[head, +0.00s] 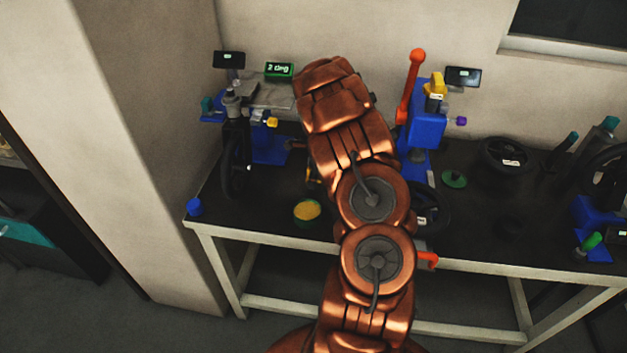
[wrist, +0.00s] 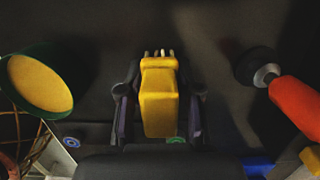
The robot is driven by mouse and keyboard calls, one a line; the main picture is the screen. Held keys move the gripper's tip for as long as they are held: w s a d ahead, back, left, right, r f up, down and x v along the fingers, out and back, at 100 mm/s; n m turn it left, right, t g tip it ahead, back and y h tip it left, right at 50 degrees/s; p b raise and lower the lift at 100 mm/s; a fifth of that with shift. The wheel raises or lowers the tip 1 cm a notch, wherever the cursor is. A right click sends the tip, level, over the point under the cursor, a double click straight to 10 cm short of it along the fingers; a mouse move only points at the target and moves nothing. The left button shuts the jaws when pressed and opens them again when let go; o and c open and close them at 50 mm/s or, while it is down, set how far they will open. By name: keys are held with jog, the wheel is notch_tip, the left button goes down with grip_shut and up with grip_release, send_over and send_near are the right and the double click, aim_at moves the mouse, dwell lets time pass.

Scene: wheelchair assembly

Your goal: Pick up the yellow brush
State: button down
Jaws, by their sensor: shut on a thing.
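The yellow brush (wrist: 159,100) is in the middle of the wrist view, a yellow block with short pale bristles at its far end. My gripper (wrist: 160,98) is shut on it, with one dark finger on each side.
A green-rimmed dish with yellow contents (head: 307,211) stands near the table's front edge; it also shows in the wrist view (wrist: 40,84). A red-handled tool (wrist: 296,106) is at the right. A blue cup (head: 194,207) is at the front left corner. Blue fixtures (head: 428,128) stand behind.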

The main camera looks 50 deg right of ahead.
jog(key=shift+s+r+b, duration=0.1)
jog(key=shift+r+b, duration=0.65)
jog(key=shift+r, duration=0.65)
jog(key=s+b, duration=0.1)
jog(key=s, duration=0.4)
jog(key=s+a+r+b, duration=0.1)
jog(key=s+b, duration=0.1)
jog(key=s, duration=0.3)
jog(key=s+a+b, duration=0.1)
jog(key=s, duration=0.4)
jog(key=shift+s+r, duration=0.25)
jog(key=shift+s, duration=0.1)
jog(key=c, duration=1.4)
grip_release()
grip_shut()
